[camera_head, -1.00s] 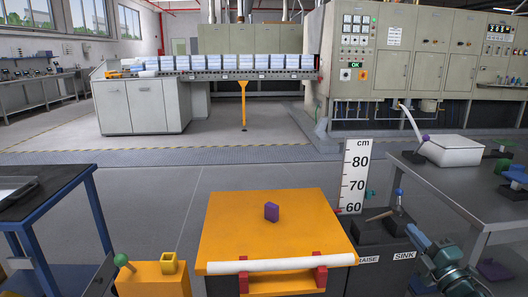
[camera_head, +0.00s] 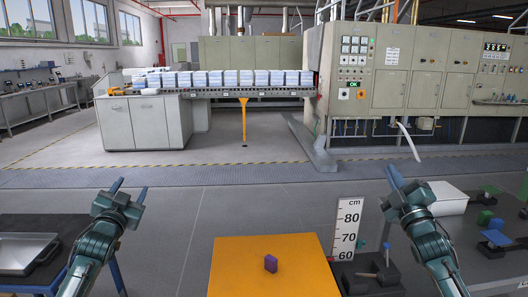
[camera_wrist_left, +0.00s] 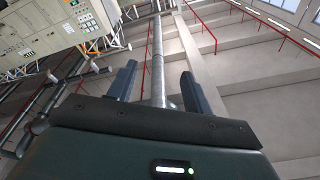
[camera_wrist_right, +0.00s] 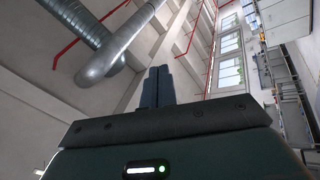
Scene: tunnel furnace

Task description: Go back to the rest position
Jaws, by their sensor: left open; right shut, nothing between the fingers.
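In the head view my left gripper (camera_head: 128,189) is raised at the left, pointing up, in front of open floor. The left wrist view shows its two fingers (camera_wrist_left: 157,88) apart with nothing between them. My right gripper (camera_head: 394,180) is raised at the right, also pointing up. The right wrist view shows its fingers (camera_wrist_right: 157,87) together and empty. Neither gripper touches anything. Both wrist cameras look up at the walls and ceiling.
A dark table with a metal tray (camera_head: 28,252) is at left. A table at right holds a white bin (camera_head: 446,198) and coloured parts. Open floor lies behind.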

